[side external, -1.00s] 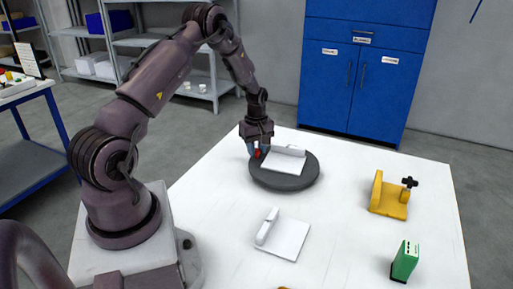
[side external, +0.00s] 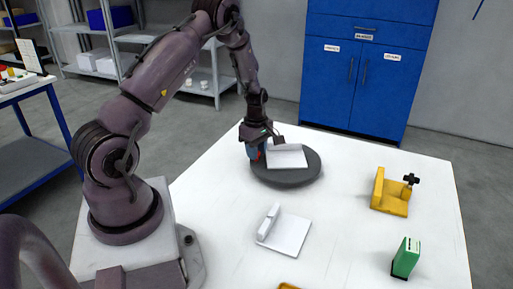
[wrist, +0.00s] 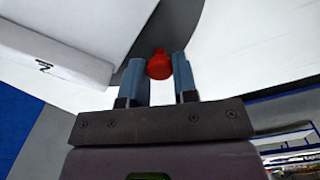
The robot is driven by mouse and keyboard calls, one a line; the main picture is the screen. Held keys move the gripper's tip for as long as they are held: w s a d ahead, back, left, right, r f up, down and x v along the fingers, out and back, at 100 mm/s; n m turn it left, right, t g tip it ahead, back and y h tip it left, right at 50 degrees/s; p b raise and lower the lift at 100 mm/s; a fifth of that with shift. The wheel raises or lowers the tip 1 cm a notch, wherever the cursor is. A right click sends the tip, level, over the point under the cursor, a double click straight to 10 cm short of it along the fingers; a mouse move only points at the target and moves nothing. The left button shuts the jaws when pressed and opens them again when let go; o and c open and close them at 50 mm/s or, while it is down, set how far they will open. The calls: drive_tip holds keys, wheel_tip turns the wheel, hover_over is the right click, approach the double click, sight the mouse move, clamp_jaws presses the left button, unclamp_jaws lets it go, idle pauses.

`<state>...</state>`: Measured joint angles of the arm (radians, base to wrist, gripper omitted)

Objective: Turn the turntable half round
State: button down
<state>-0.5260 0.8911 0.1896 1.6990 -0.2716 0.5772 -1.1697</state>
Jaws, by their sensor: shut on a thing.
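The turntable (side external: 300,179) is a dark grey disc at the back of the white table. A white block with a raised back (side external: 286,157) sits on it; the block also shows in the wrist view (wrist: 60,50) with a dark mark on its side. A red knob (wrist: 159,64) is at the turntable's edge. My gripper (side external: 256,154) is low at the left edge of the turntable. In the wrist view my gripper (wrist: 159,70) has its blue fingers shut on the red knob, one on each side.
A white plate with an upright ridge (side external: 284,233) lies on the table in front. A yellow clamp fixture (side external: 391,196) stands at the right, and a green block (side external: 405,258) stands nearer the front right. A yellow thing (side external: 288,286) is cut off at the bottom edge.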

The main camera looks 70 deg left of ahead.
sight(275, 176)
drive_tip(key=shift+s+d+n, duration=0.15)
drive_tip(key=shift+d+n, duration=1.05)
drive_tip(key=shift+n, duration=0.3)
drive_tip(key=shift+d+n, duration=1.45)
drive_tip(key=shift+n, duration=0.45)
drive_tip(key=shift+w+d+n, duration=0.35)
drive_tip(key=shift+d+n, duration=0.2)
drive_tip(key=shift+n, duration=0.15)
drive_tip(key=shift+w+d+n, duration=0.3)
drive_tip(key=shift+d+n, duration=0.2)
drive_tip(key=shift+n, duration=0.2)
drive_tip(key=shift+w+d+n, duration=0.3)
drive_tip(key=shift+d+n, duration=0.1)
drive_tip(key=shift+n, duration=0.3)
drive_tip(key=shift+w+d+n, duration=0.3)
drive_tip(key=shift+d+n, duration=0.1)
drive_tip(key=shift+n, duration=0.3)
drive_tip(key=shift+w, duration=0.1)
drive_tip(key=c, duration=0.9)
unclamp_jaws()
